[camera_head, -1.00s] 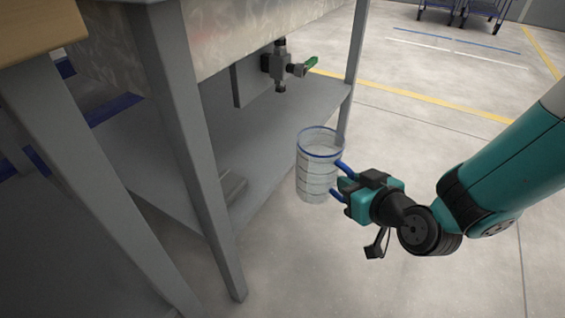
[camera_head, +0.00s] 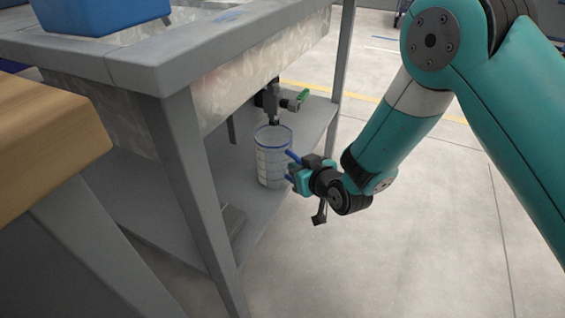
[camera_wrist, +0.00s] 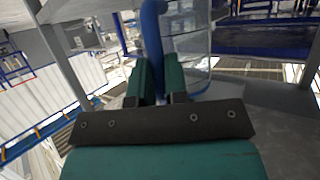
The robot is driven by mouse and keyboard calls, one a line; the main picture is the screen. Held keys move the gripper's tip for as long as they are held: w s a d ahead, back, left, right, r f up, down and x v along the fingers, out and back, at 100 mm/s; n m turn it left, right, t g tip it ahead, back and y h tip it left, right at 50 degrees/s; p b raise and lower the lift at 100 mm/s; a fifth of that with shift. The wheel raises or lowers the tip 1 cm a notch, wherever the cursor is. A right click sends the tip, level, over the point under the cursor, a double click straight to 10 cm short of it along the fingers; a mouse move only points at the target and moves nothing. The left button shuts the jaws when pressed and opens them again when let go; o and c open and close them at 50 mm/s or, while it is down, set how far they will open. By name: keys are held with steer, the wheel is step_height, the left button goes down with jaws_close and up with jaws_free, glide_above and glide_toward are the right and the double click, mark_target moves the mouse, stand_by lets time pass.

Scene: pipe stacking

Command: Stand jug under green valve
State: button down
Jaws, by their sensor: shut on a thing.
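The jug (camera_head: 271,160) is clear with a blue rim, dark bands and a blue handle. It is upright over the lower shelf (camera_head: 235,176) of the bench; I cannot tell whether its base touches the shelf. My gripper (camera_head: 292,176) is shut on the handle from the right. In the wrist view the fingers (camera_wrist: 160,80) close around the blue handle (camera_wrist: 152,35), with the clear jug wall (camera_wrist: 190,45) beyond it. The valve (camera_head: 275,98), with a green lever (camera_head: 303,95), hangs under the bench top, just above the jug's rim in the picture.
A grey bench leg (camera_head: 200,190) stands left of the jug and another leg (camera_head: 343,55) stands behind it on the right. A wooden tabletop (camera_head: 50,125) is at left. The floor at right is clear.

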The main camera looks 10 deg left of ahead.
steer(key=shift+w+a, duration=0.2)
steer(key=shift+w, duration=0.45)
steer(key=shift+d+f+b, duration=0.2)
steer(key=shift+f+b, duration=0.15)
steer(key=shift+f, duration=0.05)
steer(key=c, duration=1.1)
jaws_free()
steer(key=shift+s, duration=0.1)
